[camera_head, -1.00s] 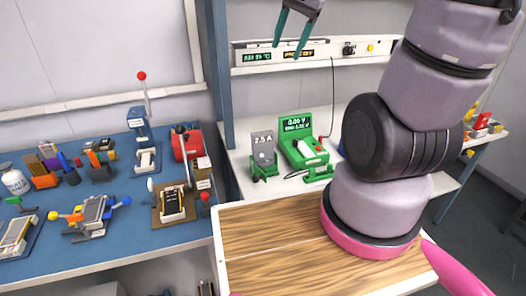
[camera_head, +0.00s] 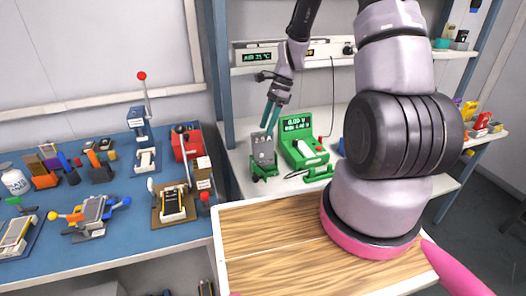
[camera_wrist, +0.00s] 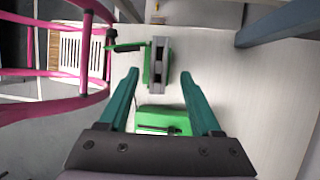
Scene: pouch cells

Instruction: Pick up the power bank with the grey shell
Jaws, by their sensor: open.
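A grey block (camera_head: 263,151), which looks like the power bank with the grey shell, stands upright in a small green holder (camera_head: 262,174) on the white bench. In the wrist view the grey block (camera_wrist: 160,60) shows from above, narrow, with green parts beside it. My gripper (camera_head: 269,128) is open and empty, its teal fingers pointing down just above the block. In the wrist view the fingertips (camera_wrist: 158,75) are spread either side of the block's line. I cannot tell whether they overlap its top.
A green tester (camera_head: 303,146) with a lit display stands just right of the holder. A shelf (camera_head: 300,66) with a display strip runs behind. A blue bench (camera_head: 110,200) with several tools is at left. A wooden top (camera_head: 270,240) lies in front.

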